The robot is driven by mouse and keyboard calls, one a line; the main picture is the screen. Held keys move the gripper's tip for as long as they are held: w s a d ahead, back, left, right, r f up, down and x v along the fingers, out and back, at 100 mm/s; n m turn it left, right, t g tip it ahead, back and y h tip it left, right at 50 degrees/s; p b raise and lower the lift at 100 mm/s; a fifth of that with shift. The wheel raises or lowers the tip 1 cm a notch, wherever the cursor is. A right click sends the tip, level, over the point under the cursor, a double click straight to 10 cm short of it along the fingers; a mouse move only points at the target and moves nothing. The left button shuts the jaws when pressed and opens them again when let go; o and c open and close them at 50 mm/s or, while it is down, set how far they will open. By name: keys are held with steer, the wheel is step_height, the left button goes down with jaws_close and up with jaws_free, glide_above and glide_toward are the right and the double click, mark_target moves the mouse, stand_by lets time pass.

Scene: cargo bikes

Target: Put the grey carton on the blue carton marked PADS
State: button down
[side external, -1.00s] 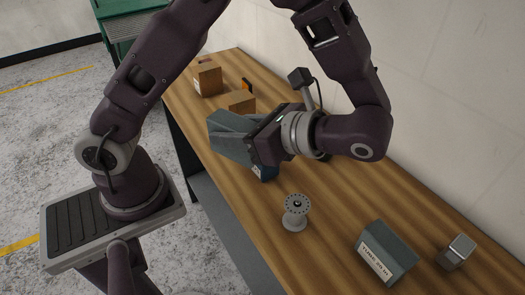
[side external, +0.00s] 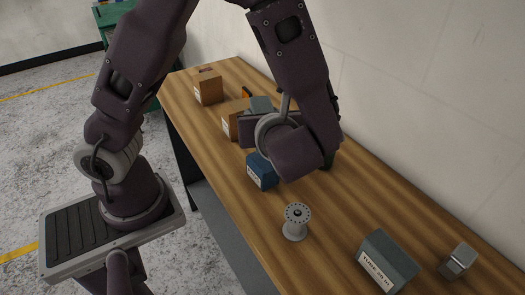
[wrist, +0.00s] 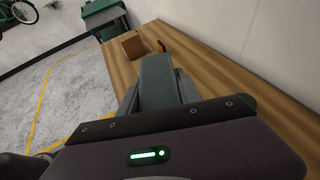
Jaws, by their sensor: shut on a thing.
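A plain grey carton (wrist: 157,78) is between the fingers of my gripper (wrist: 158,92) in the wrist view. My gripper is shut on it. In the side view the carton (side external: 262,104) shows only in part, behind my gripper's body, and my fingers are hidden there. The blue carton (side external: 260,173) stands on the bench, below and in front of my gripper in that view. Its white label shows, with part of its top hidden by my wrist. I cannot see the blue carton in the wrist view.
Brown cartons (side external: 208,88) stand at the bench's far end, with a small orange and black item (side external: 246,92) nearby. A grey spool (side external: 296,222), another grey carton labelled TUBE (side external: 388,262) and a metal block (side external: 458,260) stand at the near end. A wall runs along the right.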

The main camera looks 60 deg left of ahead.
step_height(320, 180, down, 6)
steer(key=shift+f, duration=0.25)
steer(key=shift+f, duration=0.1)
steer(key=c, duration=0.8)
jaws_free()
